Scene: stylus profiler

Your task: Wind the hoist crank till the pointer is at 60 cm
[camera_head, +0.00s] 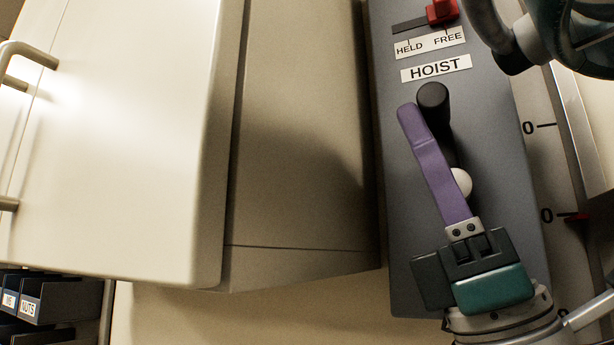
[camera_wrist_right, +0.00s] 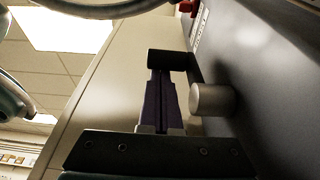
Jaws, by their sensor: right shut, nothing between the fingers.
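The hoist crank has a black knob (camera_head: 433,98) and a dark arm running down to a pale round hub (camera_head: 461,182) on the grey panel. My right gripper (camera_head: 409,112) has purple fingers, shut and empty, with tips just left of the knob. In the right wrist view the fingertips (camera_wrist_right: 160,76) are by the black knob (camera_wrist_right: 173,61), and the hub (camera_wrist_right: 213,99) is to their right. I cannot tell whether they touch the knob. A red pointer (camera_head: 576,215) is beside a scale mark whose label shows only a "0". My left gripper is out of view.
A red lever (camera_head: 441,11) is at the FREE end of its slot above the HOIST label (camera_head: 436,68). A cream cabinet (camera_head: 120,140) fills the left. Blue bins (camera_head: 45,300) sit at lower left. The panel hides part of the scale numbers.

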